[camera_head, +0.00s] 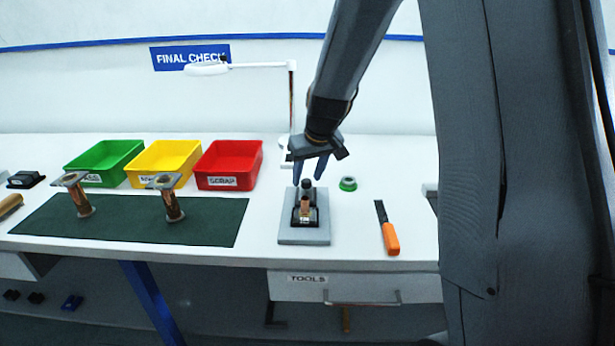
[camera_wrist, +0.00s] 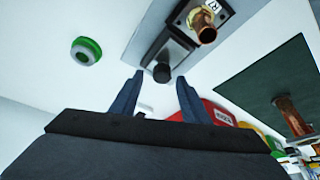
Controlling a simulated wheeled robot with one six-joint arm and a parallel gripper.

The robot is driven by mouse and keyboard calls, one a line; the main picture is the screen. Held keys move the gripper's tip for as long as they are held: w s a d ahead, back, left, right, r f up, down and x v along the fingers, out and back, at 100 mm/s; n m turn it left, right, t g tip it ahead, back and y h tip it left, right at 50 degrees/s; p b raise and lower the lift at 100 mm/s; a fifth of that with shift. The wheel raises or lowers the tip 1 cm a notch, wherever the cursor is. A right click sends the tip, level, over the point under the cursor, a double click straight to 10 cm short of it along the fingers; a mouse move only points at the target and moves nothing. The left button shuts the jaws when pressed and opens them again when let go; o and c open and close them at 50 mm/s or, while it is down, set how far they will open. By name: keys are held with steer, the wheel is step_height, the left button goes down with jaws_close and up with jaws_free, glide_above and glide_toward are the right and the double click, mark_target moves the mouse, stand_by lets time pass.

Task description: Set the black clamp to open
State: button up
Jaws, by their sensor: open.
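The black clamp (camera_head: 306,190) stands on a grey base plate (camera_head: 304,236) near the table's front, with a copper-coloured piece (camera_head: 305,206) at its front. In the wrist view the clamp's dark knob (camera_wrist: 162,71) shows just beyond my fingertips, with the copper piece (camera_wrist: 204,28) farther on. My gripper (camera_head: 312,178) is open and empty, pointing down just above and behind the clamp's knob. In the wrist view my gripper (camera_wrist: 160,80) has its fingers apart, one on each side of the knob's line. I cannot tell whether they touch it.
Green (camera_head: 105,163), yellow (camera_head: 162,163) and red (camera_head: 229,164) bins stand at the left. Two copper spools (camera_head: 80,197) stand on a dark green mat (camera_head: 130,222). A green ring (camera_head: 348,184) and an orange-handled tool (camera_head: 390,238) lie right of the clamp. A lamp post (camera_head: 292,105) rises behind.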

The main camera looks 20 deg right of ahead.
mark_target(312, 196)
steer(key=b+v, duration=0.1)
steer(key=v, duration=0.6)
steer(key=s+f+m+g, duration=0.1)
steer(key=s+f, duration=0.4)
steer(key=s, duration=0.7)
steer(key=s+a+f+g, duration=0.1)
steer(key=s+f, duration=0.4)
steer(key=s, duration=0.7)
steer(key=shift+a+m+g+h, duration=0.3)
steer(key=shift+m+g, duration=0.1)
steer(key=shift+g, duration=0.2)
